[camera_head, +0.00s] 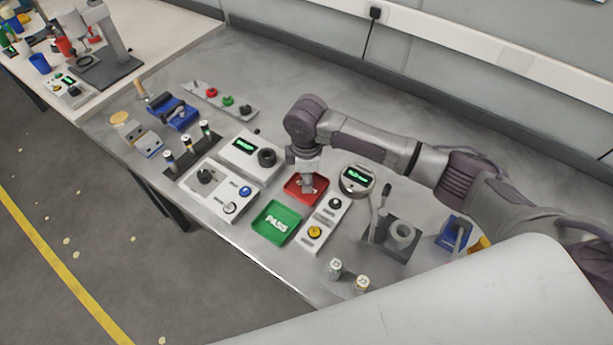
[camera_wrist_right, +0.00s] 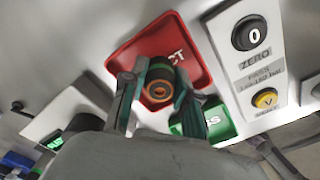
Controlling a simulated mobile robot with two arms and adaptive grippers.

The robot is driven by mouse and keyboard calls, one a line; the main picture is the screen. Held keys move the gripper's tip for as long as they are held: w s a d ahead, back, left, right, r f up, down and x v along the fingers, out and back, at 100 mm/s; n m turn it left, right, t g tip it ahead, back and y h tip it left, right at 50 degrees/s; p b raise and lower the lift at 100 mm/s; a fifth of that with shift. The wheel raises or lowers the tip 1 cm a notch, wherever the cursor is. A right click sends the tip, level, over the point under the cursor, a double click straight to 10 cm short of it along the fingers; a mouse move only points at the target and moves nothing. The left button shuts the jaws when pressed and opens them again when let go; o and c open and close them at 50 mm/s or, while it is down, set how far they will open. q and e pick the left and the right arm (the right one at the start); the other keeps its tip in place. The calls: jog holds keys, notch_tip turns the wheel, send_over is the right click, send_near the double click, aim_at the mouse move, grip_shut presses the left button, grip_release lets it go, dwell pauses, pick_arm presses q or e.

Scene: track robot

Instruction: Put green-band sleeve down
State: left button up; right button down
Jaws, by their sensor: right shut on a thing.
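The green-band sleeve (camera_wrist_right: 160,84) is between the fingers of my right gripper (camera_wrist_right: 157,92) in the right wrist view. Its open end, with a copper-coloured ring inside, faces the camera. My right gripper (camera_head: 307,188) is shut on it, over the red tray (camera_head: 293,181) in the head view. The red tray (camera_wrist_right: 140,48) is behind the sleeve in the wrist view, with its lettering partly covered. In the head view the gripper hides the sleeve, and I cannot tell whether it touches the tray. My left gripper is not in view.
A green PASS tray (camera_head: 275,223) lies just in front of the red one. A button panel (camera_head: 324,222) and a round gauge (camera_head: 357,179) stand to the right, a white tester (camera_head: 247,156) to the left. Two small cylinders (camera_head: 335,268) stand near the front edge.

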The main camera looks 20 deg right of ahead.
jog(key=c, duration=0.9)
grip_release()
jog(key=shift+f, duration=0.15)
jog(key=shift+o, duration=0.2)
notch_tip(320, 180, up, 12)
jog(key=shift+r+b, duration=0.2)
jog(key=shift+b, duration=0.25)
